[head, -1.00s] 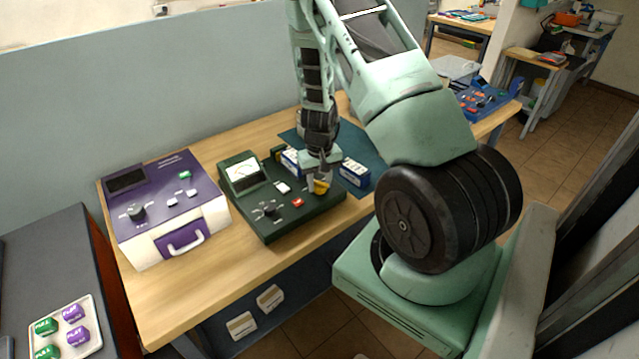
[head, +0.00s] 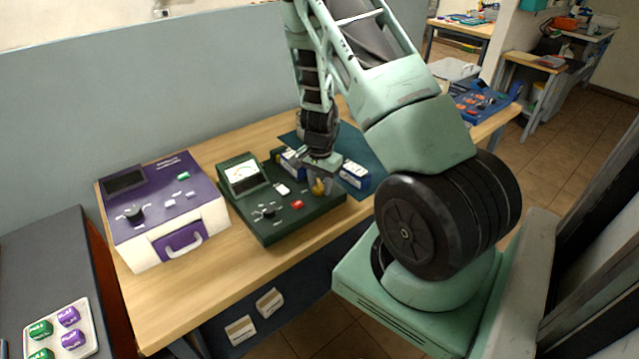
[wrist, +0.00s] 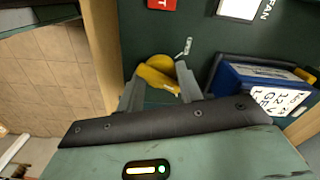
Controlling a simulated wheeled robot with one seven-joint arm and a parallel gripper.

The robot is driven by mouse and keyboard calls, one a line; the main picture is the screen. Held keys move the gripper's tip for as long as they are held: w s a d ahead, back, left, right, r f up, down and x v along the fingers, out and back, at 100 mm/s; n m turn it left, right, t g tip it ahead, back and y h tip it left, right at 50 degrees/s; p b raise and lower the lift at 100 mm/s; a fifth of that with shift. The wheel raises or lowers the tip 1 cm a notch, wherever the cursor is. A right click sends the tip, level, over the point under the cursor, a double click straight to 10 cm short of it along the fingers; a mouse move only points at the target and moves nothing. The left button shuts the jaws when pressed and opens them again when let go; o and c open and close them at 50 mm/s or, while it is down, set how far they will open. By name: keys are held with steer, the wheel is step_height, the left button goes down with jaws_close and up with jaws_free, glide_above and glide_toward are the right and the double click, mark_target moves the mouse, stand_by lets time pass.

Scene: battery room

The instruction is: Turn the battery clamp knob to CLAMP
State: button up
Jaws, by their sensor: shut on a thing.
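The yellow clamp knob (head: 318,188) is on the right part of the dark green tester (head: 262,228) on the workbench. My gripper (head: 321,182) points down at it, with its fingers on the knob's two sides. In the wrist view, the yellow knob (wrist: 155,72) sits between the grey fingertips of my gripper (wrist: 158,88), which is shut on it. A blue battery with a white label (wrist: 265,92) sits close to the right finger in the wrist view.
A blue-and-white battery (head: 354,174) stands on the teal mat right of the tester. A red button (head: 297,205) and a black dial (head: 268,212) are on the tester. A purple-and-white case (head: 165,215) stands to the left. Bare bench lies along the front edge.

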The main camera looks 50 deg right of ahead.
mark_target(319, 184)
steer(key=shift+m, duration=1.7)
steer(key=o, duration=1)
step_height(319, 184, up, 17)
steer(key=shift+r, duration=0.2)
